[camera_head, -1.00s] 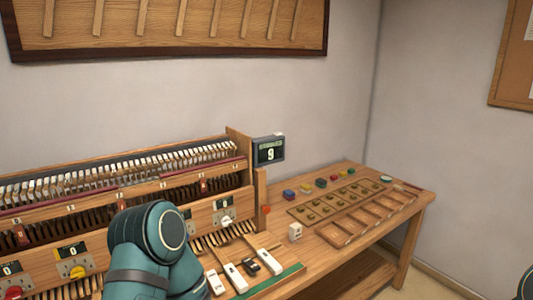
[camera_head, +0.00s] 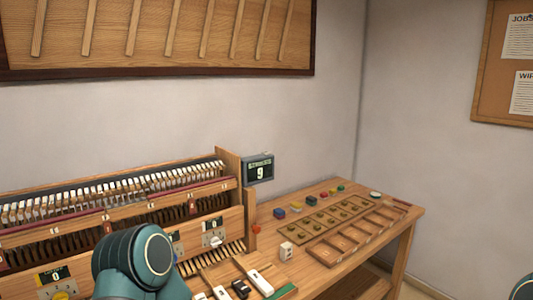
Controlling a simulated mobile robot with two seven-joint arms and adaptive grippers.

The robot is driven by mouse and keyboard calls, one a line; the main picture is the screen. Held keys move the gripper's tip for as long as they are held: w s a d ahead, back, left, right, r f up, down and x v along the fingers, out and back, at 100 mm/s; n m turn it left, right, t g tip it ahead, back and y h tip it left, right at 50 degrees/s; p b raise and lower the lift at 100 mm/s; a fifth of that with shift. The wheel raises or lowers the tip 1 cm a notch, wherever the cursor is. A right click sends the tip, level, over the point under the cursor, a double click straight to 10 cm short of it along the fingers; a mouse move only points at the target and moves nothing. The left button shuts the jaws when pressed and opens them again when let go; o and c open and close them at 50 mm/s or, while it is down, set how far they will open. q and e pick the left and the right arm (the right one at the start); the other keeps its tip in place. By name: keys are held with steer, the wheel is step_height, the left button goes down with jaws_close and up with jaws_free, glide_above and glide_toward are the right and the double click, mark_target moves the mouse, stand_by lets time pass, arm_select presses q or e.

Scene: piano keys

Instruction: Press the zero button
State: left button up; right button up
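No button in the head view carries a label I can read as zero. A white knob (camera_head: 213,240) and a yellow knob (camera_head: 60,296) sit on the wooden front panel beside small displays; the left display (camera_head: 55,275) reads 0. A small white block (camera_head: 286,251) with dark marks stands on the bench. A teal link of my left arm covers part of the panel. Neither gripper shows.
The wooden bench (camera_head: 400,222) carries a compartment tray (camera_head: 345,243), small coloured blocks (camera_head: 296,207) and several white and black keys (camera_head: 260,283) at the front. A rack hangs on the back wall and a notice board (camera_head: 499,70) on the right wall. Bare floor lies right of the bench.

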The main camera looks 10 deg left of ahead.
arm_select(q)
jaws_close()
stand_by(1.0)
